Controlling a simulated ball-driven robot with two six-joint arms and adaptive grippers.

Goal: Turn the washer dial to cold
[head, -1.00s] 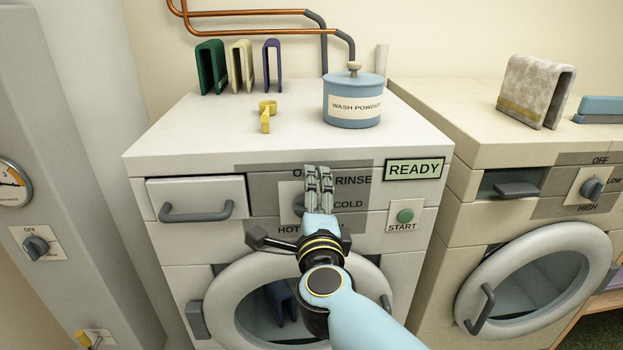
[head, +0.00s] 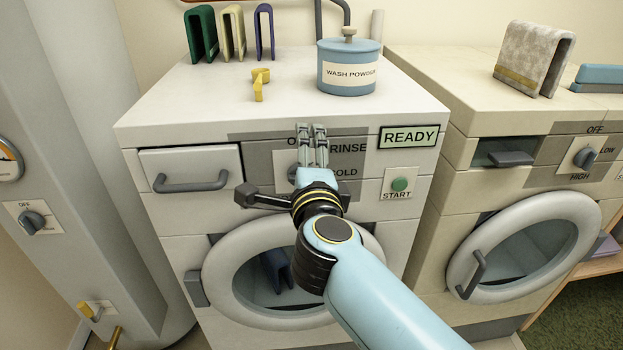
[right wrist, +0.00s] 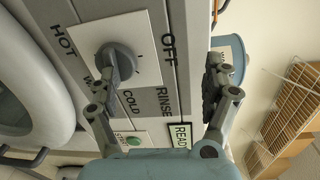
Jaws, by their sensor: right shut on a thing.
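The washer dial (right wrist: 118,63) is a grey knob on a white square plate, ringed by OFF, RINSE, COLD, a partly hidden label and HOT. Its grip bar slants toward the COLD side in the right wrist view; I cannot read the pointer exactly. In the head view the dial (head: 292,158) is partly hidden behind my right gripper (head: 311,135). My right gripper also shows in the right wrist view (right wrist: 158,95), one finger beside the knob and the other toward the panel's top. My left gripper is not in view.
The washer top holds a blue wash powder jar (head: 347,75), a yellow piece (head: 260,83) and several folded cloths. A drawer handle (head: 191,184) is left of the dial, and the green START button (head: 399,184) is right. The round door (head: 225,299) is below.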

